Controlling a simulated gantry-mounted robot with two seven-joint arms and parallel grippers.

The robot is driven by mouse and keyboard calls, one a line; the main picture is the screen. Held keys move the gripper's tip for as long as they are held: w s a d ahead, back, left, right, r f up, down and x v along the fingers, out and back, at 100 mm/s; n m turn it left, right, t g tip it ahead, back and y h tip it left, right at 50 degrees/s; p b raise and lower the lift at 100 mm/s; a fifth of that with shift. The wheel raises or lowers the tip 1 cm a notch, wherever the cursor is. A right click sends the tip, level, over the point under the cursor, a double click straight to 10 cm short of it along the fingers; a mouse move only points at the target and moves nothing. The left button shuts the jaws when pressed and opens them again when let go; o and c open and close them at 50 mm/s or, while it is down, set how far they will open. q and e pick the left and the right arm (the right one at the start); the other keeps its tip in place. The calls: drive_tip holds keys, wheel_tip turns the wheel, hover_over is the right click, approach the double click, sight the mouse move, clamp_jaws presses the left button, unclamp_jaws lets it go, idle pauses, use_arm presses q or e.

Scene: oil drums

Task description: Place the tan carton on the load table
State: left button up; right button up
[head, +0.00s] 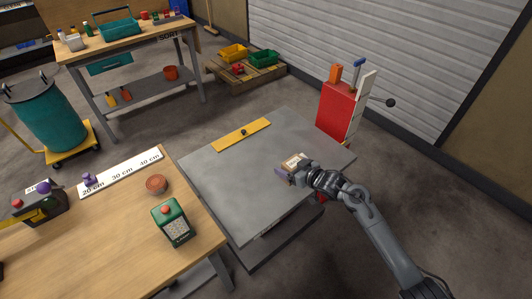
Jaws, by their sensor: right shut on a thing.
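The tan carton (293,160) is a small box at the right part of the grey load table (222,192). My right gripper (290,174) is shut on it from the near side and partly hides it. The carton is over the table top; I cannot tell whether it touches the surface. My left gripper does not show in the head view.
The table's middle is clear.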

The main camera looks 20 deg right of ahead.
drive_tip(key=shift+s+d+r+p, duration=0.25)
drive_tip(key=shift+d+r+p, duration=0.05)
drive_tip(key=shift+d, duration=0.35)
drive_tip(key=shift+s+a+f+p, duration=0.25)
drive_tip(key=shift+s+f+p, duration=0.3)
drive_tip(key=shift+s+p, duration=0.3)
drive_tip(key=s+a+r+m+h+p, duration=0.2)
drive_tip(key=s+a+r+p, duration=0.4)
drive_tip(key=s+a+r, duration=0.5)
drive_tip(key=s+r+p, duration=0.3)
drive_tip(key=r+p, duration=0.8)
drive_tip(key=p, duration=0.1)
drive_tip(key=s+r+m+h+p, duration=0.1)
drive_tip(key=s+r+p, duration=0.2)
drive_tip(key=r+p, duration=0.9)
drive_tip(key=s+d+r+h+p, duration=0.1)
drive_tip(key=s+r+p, duration=0.2)
drive_tip(key=r+p, duration=0.9)
drive_tip(key=shift+m+t+p, duration=0.3)
drive_tip(key=shift+p, duration=0.85)
drive_tip(key=shift+r, duration=0.1)
